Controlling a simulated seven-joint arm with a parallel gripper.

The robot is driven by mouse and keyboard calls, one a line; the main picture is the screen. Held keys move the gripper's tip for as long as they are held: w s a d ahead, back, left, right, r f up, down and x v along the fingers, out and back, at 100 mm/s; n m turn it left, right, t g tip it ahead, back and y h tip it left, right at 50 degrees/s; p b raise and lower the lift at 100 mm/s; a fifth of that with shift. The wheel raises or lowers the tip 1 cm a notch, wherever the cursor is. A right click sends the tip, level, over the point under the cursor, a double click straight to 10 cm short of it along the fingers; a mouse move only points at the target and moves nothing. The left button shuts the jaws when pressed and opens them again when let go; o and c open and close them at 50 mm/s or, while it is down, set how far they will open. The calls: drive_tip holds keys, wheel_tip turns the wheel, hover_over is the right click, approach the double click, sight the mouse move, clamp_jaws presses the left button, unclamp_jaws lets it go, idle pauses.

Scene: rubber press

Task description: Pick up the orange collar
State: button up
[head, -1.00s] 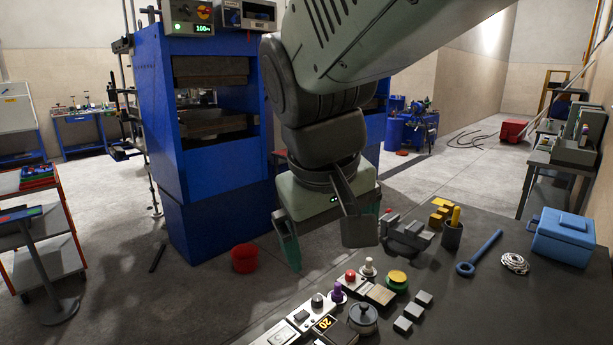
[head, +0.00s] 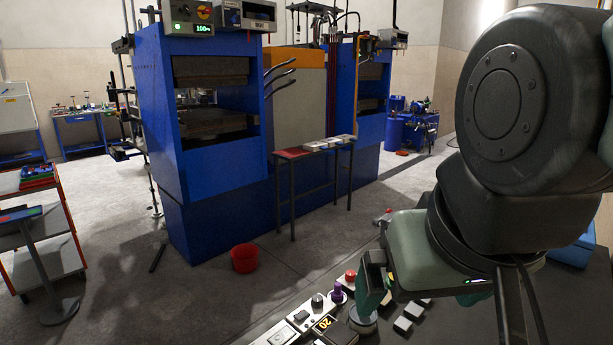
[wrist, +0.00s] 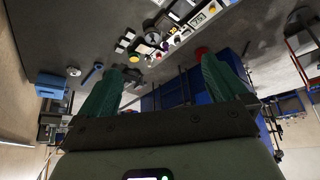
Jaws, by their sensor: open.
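I cannot make out an orange collar in the head view or the small wrist view. My gripper (head: 440,300) is over the dark worktop at the lower right of the head view, and the arm hides much of the worktop there. In the wrist view its two green fingers (wrist: 160,68) are spread wide apart with nothing between them. The worktop (wrist: 75,28) lies beyond the fingertips. A small yellow piece (wrist: 134,58) shows on it near the left fingertip.
A control panel (head: 325,322) with knobs and a lit display stands at the worktop's edge. Grey blocks (head: 403,324) lie beside it. A blue box (wrist: 50,86) and a blue ring-ended tool (wrist: 92,73) show left. A red bucket (head: 244,258) stands on the floor before the blue press (head: 205,170).

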idle(0.3)
drive_tip(key=c, duration=0.8)
